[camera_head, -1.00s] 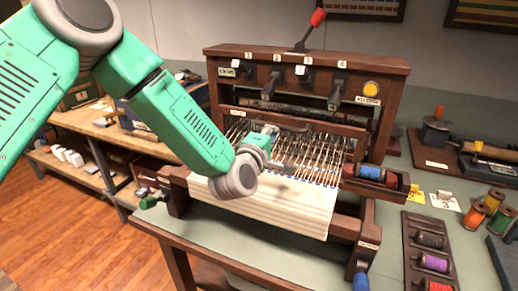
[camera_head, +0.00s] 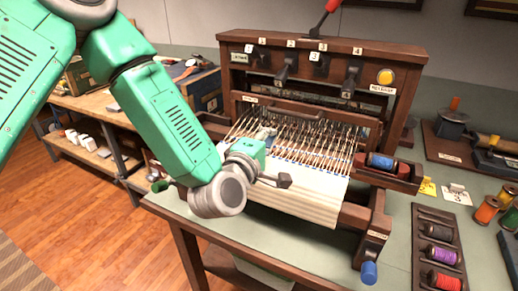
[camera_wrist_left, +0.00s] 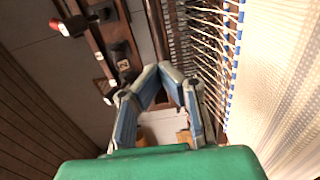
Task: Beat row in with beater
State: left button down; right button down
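The dark wooden loom stands on the table, with the beater (camera_head: 335,117), a wooden crossbar with a curved handle, low across its front opening. Pale warp threads and cream cloth (camera_head: 300,195) run from it toward me. My left gripper (camera_head: 266,133) is over the left part of the threads, in front of the beater. Its wrist and body partly hide its fingers. In the left wrist view, the fingertips (camera_wrist_left: 163,68) come together with nothing seen between them. Contact with the beater cannot be told. My right gripper is not in view.
Numbered levers (camera_head: 285,68) and a yellow button (camera_head: 385,77) are on the loom's top beam. A shuttle with blue thread (camera_head: 381,161) sits at the loom's right. A spool rack (camera_head: 424,222) lies on the table at right. A wooden shelf stands at left.

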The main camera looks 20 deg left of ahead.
pick_arm(q)
jog(key=shift+s+a+b, duration=0.1)
jog(key=shift+s+b, duration=0.25)
jog(key=shift+s, duration=2.5)
jog(key=c, duration=1.1)
grip_release()
jog(key=shift+w, duration=0.1)
